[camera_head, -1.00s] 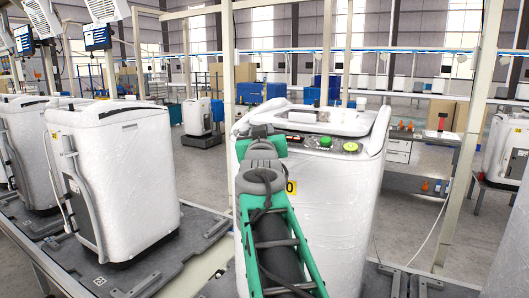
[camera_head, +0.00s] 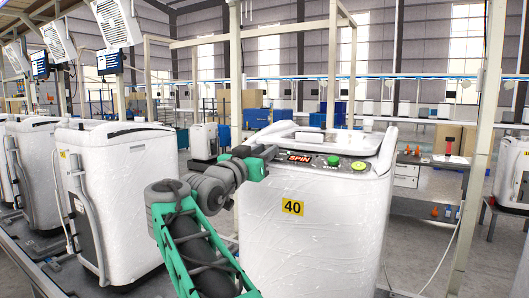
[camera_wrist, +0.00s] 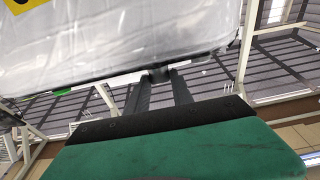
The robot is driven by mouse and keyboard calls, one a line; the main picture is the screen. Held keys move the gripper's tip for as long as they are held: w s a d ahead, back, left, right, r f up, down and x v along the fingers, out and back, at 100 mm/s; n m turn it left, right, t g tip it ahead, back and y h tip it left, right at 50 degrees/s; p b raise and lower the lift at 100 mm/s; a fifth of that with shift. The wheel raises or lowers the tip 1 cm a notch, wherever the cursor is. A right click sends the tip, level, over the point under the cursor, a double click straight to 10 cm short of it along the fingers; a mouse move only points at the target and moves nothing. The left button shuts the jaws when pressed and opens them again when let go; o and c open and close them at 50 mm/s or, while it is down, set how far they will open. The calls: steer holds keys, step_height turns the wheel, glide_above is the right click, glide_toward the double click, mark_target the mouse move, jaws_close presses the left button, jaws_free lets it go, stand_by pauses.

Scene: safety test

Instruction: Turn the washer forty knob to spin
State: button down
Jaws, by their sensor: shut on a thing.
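The white washer (camera_head: 310,240) with a yellow "40" label (camera_head: 292,207) stands right of centre in the head view. Its control panel has a display (camera_head: 299,158) reading "SPIN" in red and a green button (camera_head: 333,161). My gripper (camera_head: 268,152) is at the left end of this panel, and the knob is hidden there. In the wrist view, the two dark fingers (camera_wrist: 160,82) reach the washer's panel edge, with a small dark knob (camera_wrist: 159,74) between their tips. The gripper is shut on it. The knob's pointer cannot be made out.
Other white washers (camera_head: 110,190) stand close on the left. Another washer (camera_head: 510,168) is at the far right. A metal frame post (camera_head: 478,150) rises right of washer forty. A bench (camera_head: 425,205) with small orange items stands behind it.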

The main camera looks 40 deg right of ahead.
steer(key=c, duration=1.1)
jaws_free()
steer(key=b+v, duration=0.1)
steer(key=v, duration=0.6)
steer(key=shift+a+b, duration=0.3)
steer(key=shift+b, duration=0.1)
steer(key=shift+s, duration=0.1)
